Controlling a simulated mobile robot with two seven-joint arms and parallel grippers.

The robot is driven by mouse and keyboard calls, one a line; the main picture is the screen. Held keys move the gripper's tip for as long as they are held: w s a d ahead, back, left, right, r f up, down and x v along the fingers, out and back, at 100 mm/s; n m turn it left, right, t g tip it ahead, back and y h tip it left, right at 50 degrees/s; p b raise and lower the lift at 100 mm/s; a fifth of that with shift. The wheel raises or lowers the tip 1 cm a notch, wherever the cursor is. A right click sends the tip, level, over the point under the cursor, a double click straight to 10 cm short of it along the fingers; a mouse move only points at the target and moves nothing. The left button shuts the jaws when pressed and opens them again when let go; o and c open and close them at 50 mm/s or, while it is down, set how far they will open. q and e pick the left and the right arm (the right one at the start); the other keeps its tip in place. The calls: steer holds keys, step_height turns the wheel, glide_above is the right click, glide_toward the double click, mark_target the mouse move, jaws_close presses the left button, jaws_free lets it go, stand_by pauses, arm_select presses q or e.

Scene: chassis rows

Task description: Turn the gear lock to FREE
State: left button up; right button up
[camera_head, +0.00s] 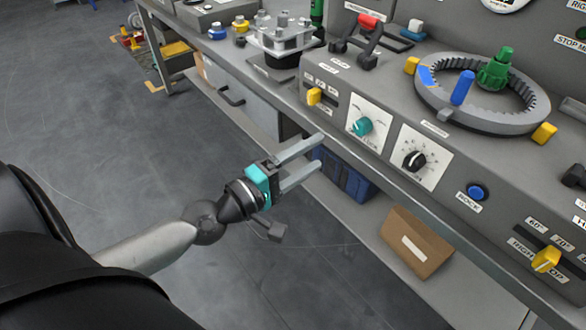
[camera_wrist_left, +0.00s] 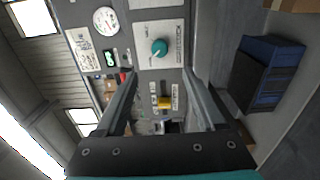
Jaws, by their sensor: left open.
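The gear lock is a teal knob (camera_head: 362,126) on a white plate (camera_head: 376,138) on the sloped front panel of the bench. Its plate lettering is too small to read fully, and I cannot tell which mark the knob points to. The knob also shows in the left wrist view (camera_wrist_left: 159,47), beyond the fingertips and between their lines. My left gripper (camera_head: 318,152) is open and empty, to the left of the knob and apart from it, in front of the bench edge. My right gripper is not in view.
A black knob (camera_head: 415,159) on a white plate sits right of the teal one, and a yellow lever (camera_head: 314,96) sits left. A blue button (camera_head: 477,192) and a toothed ring (camera_head: 480,122) are farther right. A blue crate (camera_head: 345,178) and cardboard box (camera_head: 415,242) stand on the lower shelf.

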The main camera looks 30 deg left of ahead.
arm_select(q)
steer(key=shift+b+v, duration=0.5)
steer(key=shift+v, duration=1.45)
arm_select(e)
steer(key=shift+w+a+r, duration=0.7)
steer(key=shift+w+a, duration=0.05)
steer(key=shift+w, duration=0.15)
arm_select(q)
steer(key=shift+f, duration=0.1)
